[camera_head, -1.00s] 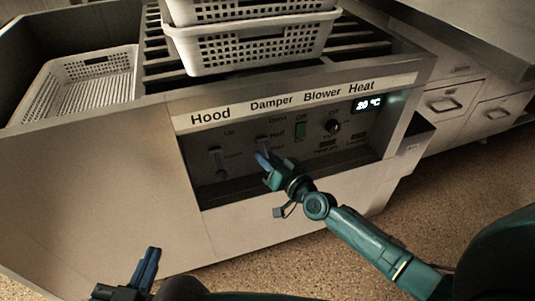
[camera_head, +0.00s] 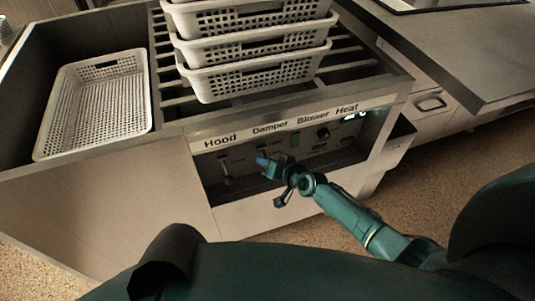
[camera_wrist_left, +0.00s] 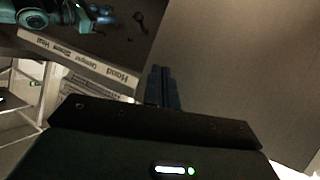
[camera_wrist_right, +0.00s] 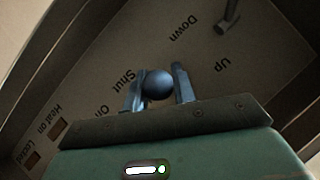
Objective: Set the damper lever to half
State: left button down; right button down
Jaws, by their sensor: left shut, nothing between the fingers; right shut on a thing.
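The damper lever's round knob (camera_wrist_right: 158,84) sits between the fingers of my right gripper (camera_wrist_right: 160,92) in the right wrist view. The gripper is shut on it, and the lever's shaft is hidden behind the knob. The word "Shut" shows beside the left finger; the "Half" mark is not readable there. In the head view my right gripper (camera_head: 262,162) is at the panel under the "Damper" label and covers the lever. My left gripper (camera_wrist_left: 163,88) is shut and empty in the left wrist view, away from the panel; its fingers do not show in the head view.
The hood lever (camera_head: 226,172) stands left of the damper. Stacked white baskets (camera_head: 250,75) stand on the slatted top, and an empty basket (camera_head: 140,120) is at left.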

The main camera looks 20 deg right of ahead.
pick_arm(q)
jog(key=shift+d+r+p, duration=0.1)
jog(key=shift+d+p, duration=0.05)
jog(key=shift+p, duration=0.25)
pick_arm(e)
jog(key=shift+r, duration=0.1)
jog(key=c, duration=1.2)
grip_release()
jog(key=shift+o, duration=0.2)
jog(key=shift+s, duration=0.1)
jog(key=shift+s+d+r, duration=0.15)
jog(key=shift+s+r, duration=0.1)
jog(key=shift+r, duration=0.05)
pick_arm(q)
notch_tip(320, 180, up, 2)
jog(key=m+p, duration=0.1)
jog(key=p, duration=0.3)
jog(key=shift+s+r+g, duration=0.1)
jog(key=shift+s+g, duration=0.05)
jog(key=shift+g, duration=0.25)
pick_arm(e)
jog(key=v, duration=1.2)
jog(key=shift+r, duration=0.25)
pick_arm(q)
jog(key=shift+a+r, duration=0.1)
jog(key=shift+a, duration=0.1)
